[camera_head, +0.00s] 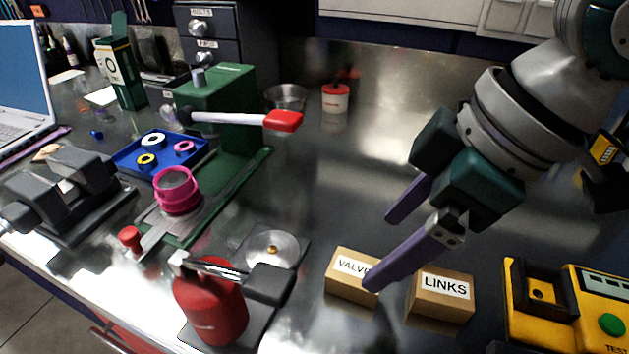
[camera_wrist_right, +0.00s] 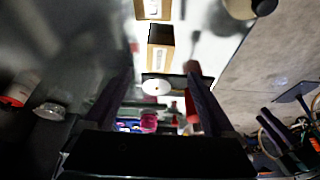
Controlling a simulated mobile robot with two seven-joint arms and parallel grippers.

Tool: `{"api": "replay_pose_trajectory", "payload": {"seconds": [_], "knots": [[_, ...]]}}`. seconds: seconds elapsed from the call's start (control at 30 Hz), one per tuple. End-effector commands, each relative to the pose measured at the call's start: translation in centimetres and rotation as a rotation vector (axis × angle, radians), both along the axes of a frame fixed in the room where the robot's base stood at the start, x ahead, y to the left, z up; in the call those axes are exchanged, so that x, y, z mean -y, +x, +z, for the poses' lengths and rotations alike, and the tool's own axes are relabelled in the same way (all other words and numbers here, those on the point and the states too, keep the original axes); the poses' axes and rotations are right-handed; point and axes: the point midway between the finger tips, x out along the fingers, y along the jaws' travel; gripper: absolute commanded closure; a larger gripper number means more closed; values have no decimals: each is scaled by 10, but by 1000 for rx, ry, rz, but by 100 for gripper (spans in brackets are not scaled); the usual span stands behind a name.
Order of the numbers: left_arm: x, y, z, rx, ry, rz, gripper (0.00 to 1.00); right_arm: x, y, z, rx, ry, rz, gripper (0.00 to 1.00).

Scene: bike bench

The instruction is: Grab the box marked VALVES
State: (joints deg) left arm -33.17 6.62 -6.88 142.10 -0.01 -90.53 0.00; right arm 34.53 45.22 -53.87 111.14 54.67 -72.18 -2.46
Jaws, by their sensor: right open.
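The VALVES box (camera_head: 347,288) is a small brown carton with a white label on the bench, front centre in the head view. My right gripper (camera_head: 381,252), with purple fingers, comes in from the upper right. It is open and empty. Its nearer fingertip overlaps the right end of the VALVES label; whether it touches cannot be told. In the right wrist view a box, apparently the VALVES one (camera_wrist_right: 160,57), shows ahead of the open fingers (camera_wrist_right: 155,75).
A similar LINKS box (camera_head: 440,308) stands just right of the VALVES box. A yellow tester (camera_head: 590,320) is farther right. A red bottle-shaped item (camera_head: 212,305) and a metal disc (camera_head: 272,248) lie left.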

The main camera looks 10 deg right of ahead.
Motion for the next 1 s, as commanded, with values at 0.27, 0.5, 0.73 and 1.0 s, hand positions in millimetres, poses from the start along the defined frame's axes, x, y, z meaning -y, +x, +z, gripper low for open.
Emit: {"api": "replay_pose_trajectory", "payload": {"seconds": [0.27,0.5,0.73,1.0], "knots": [[0,0,-3,0,0,0,50,-9,7,-29,-1,-1,0,10],[-1,0,-7,0,1,-1,50,-18,14,-59,0,-2,1,10],[-1,0,-7,0,5,-3,50,-19,15,-60,3,-1,1,10],[-2,-1,-7,-1,8,-6,50,-19,15,-60,2,-2,1,38]]}}
